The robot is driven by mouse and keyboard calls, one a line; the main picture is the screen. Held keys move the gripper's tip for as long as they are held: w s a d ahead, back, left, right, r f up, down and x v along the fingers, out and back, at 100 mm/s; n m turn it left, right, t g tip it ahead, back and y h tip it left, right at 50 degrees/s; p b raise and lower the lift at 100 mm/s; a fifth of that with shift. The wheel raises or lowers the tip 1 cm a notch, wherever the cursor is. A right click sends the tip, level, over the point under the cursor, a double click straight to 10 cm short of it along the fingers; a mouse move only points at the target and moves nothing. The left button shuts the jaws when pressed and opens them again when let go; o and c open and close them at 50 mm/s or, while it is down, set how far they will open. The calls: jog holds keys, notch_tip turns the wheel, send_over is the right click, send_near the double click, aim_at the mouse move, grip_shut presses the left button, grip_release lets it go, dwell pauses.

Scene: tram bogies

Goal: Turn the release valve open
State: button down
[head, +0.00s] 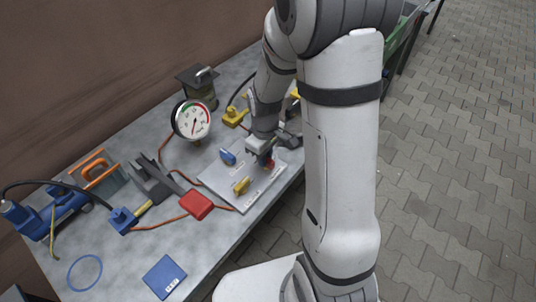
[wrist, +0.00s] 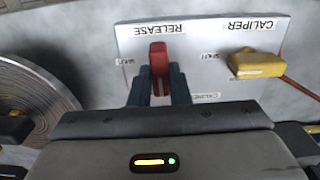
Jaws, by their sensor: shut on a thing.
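The release valve has a red handle (wrist: 158,60) under the upside-down word RELEASE on a pale panel (wrist: 195,35). In the wrist view the handle runs up and down the picture. My gripper (wrist: 158,78) has its two dark fingers on either side of the handle and is shut on it. In the head view my gripper (head: 262,155) reaches down to the right part of the panel (head: 215,181), and a bit of the red handle (head: 269,163) shows beside the fingers.
A yellow handle (wrist: 257,65) marked CALIPER sits to the right in the wrist view. A blue handle (head: 228,156) is also on the panel. A pressure gauge (head: 191,120) stands behind, and a red block (head: 195,205) with orange cable lies left on the grey bench (head: 125,265).

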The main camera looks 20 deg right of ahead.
jog(key=shift+s+d+f, duration=0.1)
jog(key=c, duration=1.4)
grip_release()
jog(key=shift+o, duration=0.2)
notch_tip(320, 180, up, 8)
jog(key=shift+f, duration=0.25)
jog(key=shift+r, duration=0.2)
jog(key=shift+r, duration=0.2)
jog(key=s+r+m+t+p, duration=0.1)
jog(key=s+r+m+t, duration=0.1)
jog(key=s+r+m, duration=0.5)
jog(key=s+d+r, duration=0.1)
jog(key=s+r, duration=0.3)
jog(key=s, duration=0.2)
jog(key=shift+s+t, duration=0.3)
jog(key=shift+s, duration=0.1)
